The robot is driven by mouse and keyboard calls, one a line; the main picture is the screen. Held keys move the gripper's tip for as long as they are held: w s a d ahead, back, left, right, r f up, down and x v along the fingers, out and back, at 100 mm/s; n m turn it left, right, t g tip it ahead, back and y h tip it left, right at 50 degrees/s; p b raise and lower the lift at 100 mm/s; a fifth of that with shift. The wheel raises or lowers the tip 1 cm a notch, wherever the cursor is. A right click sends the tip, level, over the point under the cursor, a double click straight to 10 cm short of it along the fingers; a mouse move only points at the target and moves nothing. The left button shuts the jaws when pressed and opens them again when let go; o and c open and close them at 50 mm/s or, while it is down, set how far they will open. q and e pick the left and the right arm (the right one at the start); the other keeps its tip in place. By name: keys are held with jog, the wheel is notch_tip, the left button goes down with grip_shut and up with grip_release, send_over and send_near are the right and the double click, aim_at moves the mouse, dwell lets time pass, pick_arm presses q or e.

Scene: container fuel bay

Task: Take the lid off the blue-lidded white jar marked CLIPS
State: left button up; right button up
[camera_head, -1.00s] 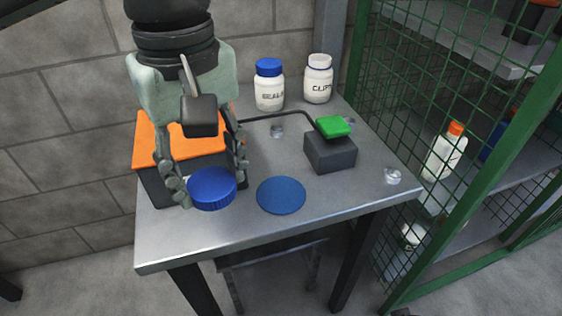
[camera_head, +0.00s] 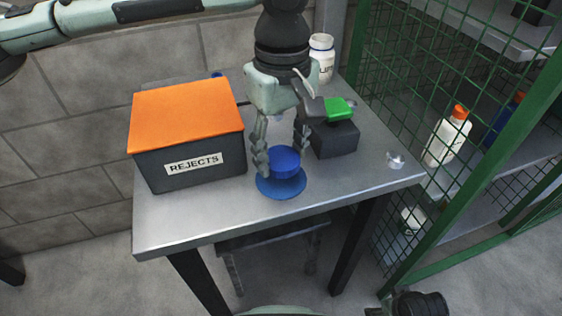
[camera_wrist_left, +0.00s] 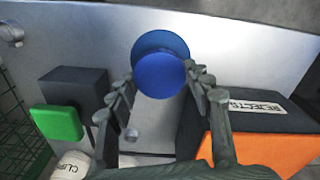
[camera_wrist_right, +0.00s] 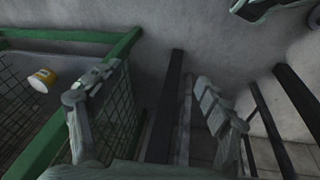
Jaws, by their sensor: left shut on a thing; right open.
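The white CLIPS jar (camera_head: 321,60) stands at the back of the table, partly behind my left arm. Its top looks white, with no blue lid on it. In the left wrist view only part of the jar (camera_wrist_left: 70,166) shows at the bottom edge. My left gripper (camera_head: 281,156) is shut on a blue lid (camera_head: 285,164), held level over the flat blue disc (camera_head: 281,190) on the table. I cannot tell whether lid and disc touch. The lid also shows between the fingers in the left wrist view (camera_wrist_left: 160,76). My right gripper (camera_wrist_right: 152,85) is open and empty, away from the jar.
A dark REJECTS box (camera_head: 185,175) with an orange top stands left of the lid. A dark block (camera_head: 335,140) with a green pad (camera_head: 340,109) stands to the right. A green mesh cage (camera_head: 400,110) borders the table's right. The table front (camera_head: 230,215) is clear.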

aim_at(281, 158)
pick_arm(q)
jog(key=shift+f, duration=1.55)
jog(key=shift+f, duration=0.15)
jog(key=o, duration=1.3)
jog(key=shift+c, duration=0.2)
